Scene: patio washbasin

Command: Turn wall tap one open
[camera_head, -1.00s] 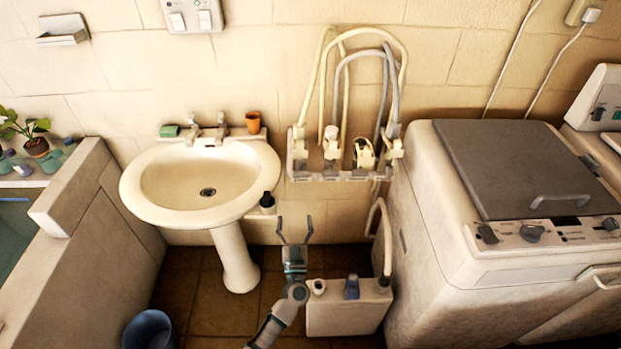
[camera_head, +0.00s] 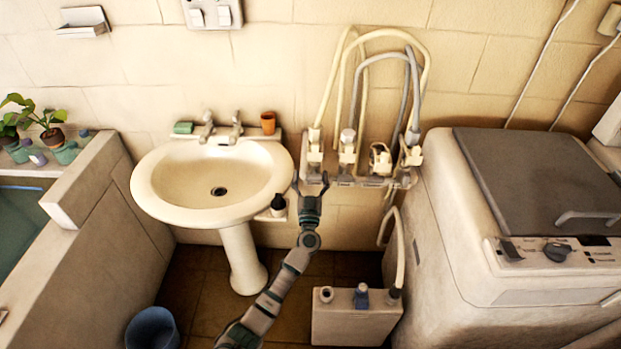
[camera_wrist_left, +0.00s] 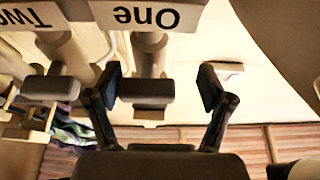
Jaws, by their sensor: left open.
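The wall rack (camera_head: 345,180) carries several taps and hoses on the tiled wall. In the left wrist view a label "One" (camera_wrist_left: 148,15) appears upside down above the pale stem and grey handle of wall tap one (camera_wrist_left: 147,90). Judging by the label order, this is the leftmost fitting (camera_head: 314,145) on the rack in the head view. My left gripper (camera_head: 311,183) is open just below that fitting. In the wrist view its two fingers (camera_wrist_left: 158,85) stand on either side of the handle, with gaps visible; contact cannot be told. My right gripper is not in view.
Tap two's label (camera_wrist_left: 28,14) and handle (camera_wrist_left: 50,88) are close beside. The washbasin (camera_head: 160,205) stands left, with a dark bottle (camera_head: 278,204) near my arm. A white canister (camera_head: 345,325) is below, and a washing machine (camera_head: 440,250) is at right.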

